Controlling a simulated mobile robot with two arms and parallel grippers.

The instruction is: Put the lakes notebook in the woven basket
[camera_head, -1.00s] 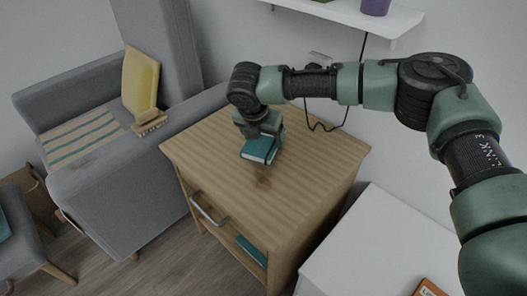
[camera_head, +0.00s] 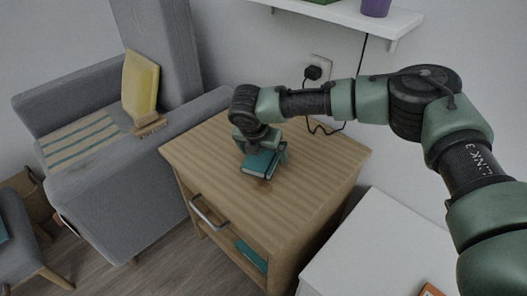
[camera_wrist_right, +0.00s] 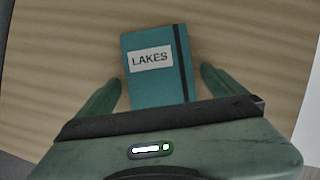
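The teal lakes notebook (camera_head: 260,163) lies on the wooden cabinet top, partly covered by my right gripper (camera_head: 262,154). In the right wrist view the notebook (camera_wrist_right: 158,82) shows its white LAKES label and dark elastic band. The right gripper's fingers (camera_wrist_right: 161,90) stand open on either side of it, with a gap on each side. My left gripper is out of view. I cannot make out a woven basket for certain; a brown container (camera_head: 35,205) at the far left is mostly hidden behind a grey chair.
The wooden cabinet (camera_head: 310,185) has free room around the notebook. Another teal item (camera_head: 251,256) lies inside its open compartment. A white desk (camera_head: 370,245) with an orange item (camera_head: 431,290) stands at right. A grey sofa (camera_head: 130,190) stands at left, and a wall shelf (camera_head: 345,14) hangs above.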

